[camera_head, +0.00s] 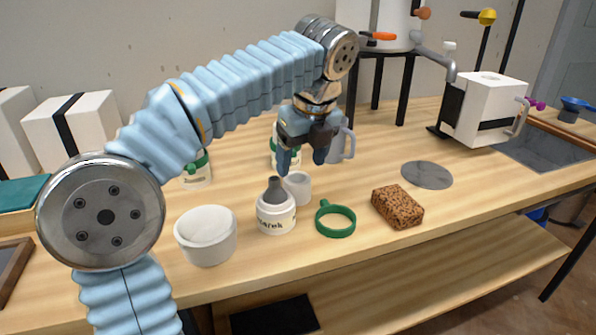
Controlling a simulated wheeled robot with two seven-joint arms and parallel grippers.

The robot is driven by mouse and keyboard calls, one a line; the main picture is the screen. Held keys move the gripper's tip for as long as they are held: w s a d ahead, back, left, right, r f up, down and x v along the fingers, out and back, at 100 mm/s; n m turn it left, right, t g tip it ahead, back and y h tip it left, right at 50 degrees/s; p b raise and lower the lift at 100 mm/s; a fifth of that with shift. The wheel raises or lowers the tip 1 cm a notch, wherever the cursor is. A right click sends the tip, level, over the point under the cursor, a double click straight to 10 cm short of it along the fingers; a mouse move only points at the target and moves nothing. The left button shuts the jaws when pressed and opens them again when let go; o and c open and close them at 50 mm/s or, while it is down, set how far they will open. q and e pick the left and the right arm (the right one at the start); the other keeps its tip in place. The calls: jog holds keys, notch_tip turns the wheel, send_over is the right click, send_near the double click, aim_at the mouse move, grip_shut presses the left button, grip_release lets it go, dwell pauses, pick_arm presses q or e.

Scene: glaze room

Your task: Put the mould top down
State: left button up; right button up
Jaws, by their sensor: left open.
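My left gripper (302,160) is open and points down over the middle of the table, with nothing seen between its fingers. Below it stand a small pale grey cup (299,188) and a white labelled bottle (276,216) with a grey nozzle. My right gripper is not in view.
A green ring (320,222), a brown sponge (398,208) and a flat grey disc (427,175) lie to the right. Jars with green bands (197,178) and a grey mug (345,145) stand behind. Strapped white boxes (92,120) stand at left. The front right table is clear.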

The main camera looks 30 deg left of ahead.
aim_at(297, 188)
pick_arm(q)
jog(key=w+d+r+m+g+y+p, duration=0.1)
jog(key=d+r+m, duration=0.15)
jog(key=m, duration=1.25)
jog(key=d+r+m+g+y, duration=0.1)
jog(key=d+r+m, duration=0.15)
jog(key=m, duration=1.15)
jog(key=b+x, duration=0.1)
jog(key=x, duration=0.2)
jog(key=a+x, duration=0.1)
jog(key=x, duration=0.3)
jog(key=shift+w+a+b, duration=0.1)
jog(key=shift+w+b, duration=0.1)
jog(key=shift+b, duration=0.15)
jog(key=x, duration=0.6)
jog(key=shift+a, duration=0.15)
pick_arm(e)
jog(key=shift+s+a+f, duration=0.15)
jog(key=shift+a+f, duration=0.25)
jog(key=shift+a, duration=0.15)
